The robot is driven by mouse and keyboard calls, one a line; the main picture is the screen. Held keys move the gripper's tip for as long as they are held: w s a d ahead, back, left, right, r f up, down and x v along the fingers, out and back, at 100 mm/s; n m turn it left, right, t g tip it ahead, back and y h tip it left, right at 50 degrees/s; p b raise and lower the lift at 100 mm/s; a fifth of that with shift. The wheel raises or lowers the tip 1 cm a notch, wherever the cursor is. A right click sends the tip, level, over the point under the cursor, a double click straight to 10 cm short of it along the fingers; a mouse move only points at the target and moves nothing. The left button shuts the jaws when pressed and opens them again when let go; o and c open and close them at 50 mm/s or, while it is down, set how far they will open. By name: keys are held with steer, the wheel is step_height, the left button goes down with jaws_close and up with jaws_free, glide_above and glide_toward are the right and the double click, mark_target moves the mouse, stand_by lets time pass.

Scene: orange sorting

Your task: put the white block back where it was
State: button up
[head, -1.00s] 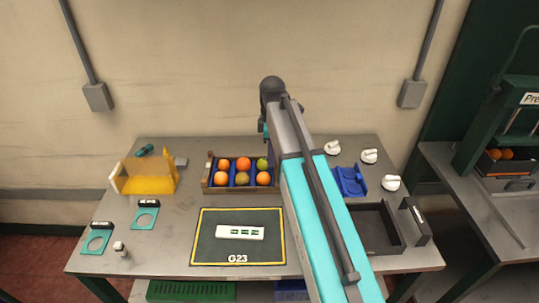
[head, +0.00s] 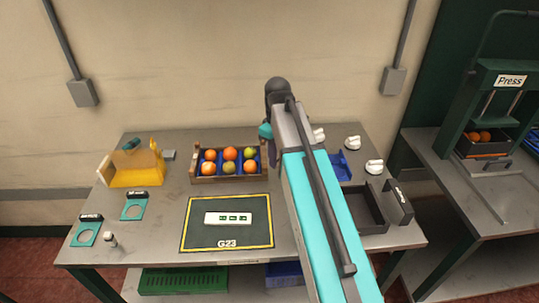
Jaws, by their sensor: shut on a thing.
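A white bar-shaped block (head: 224,218) with small green marks lies on the dark, yellow-edged mat (head: 200,238) labelled G23. No other plain white block shows clearly, so I cannot tell whether this is the task's block. My arm reaches from the lower right over the table to the back, with its wrist right of the fruit crate. My gripper's fingers are hidden behind my arm, and so is anything between them.
A crate (head: 230,179) of oranges and other fruit stands behind the mat. A yellow holder (head: 137,177) and two teal ring plates (head: 86,234) are at left. White knobs (head: 374,166), a blue stand and a dark tray (head: 371,212) are at right, beyond them a press (head: 497,95).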

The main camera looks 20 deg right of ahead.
steer(key=f+b, duration=0.2)
steer(key=d+f+m+b, duration=0.1)
steer(key=f+b, duration=0.1)
steer(key=f, duration=0.1)
steer(key=s+f+m+b, duration=0.1)
steer(key=f+b, duration=0.1)
steer(key=shift+d+f+b, duration=0.15)
steer(key=shift+f+b, duration=0.15)
steer(key=shift+f, duration=0.1)
steer(key=shift+f+b, duration=0.5)
steer(key=shift+b, duration=0.05)
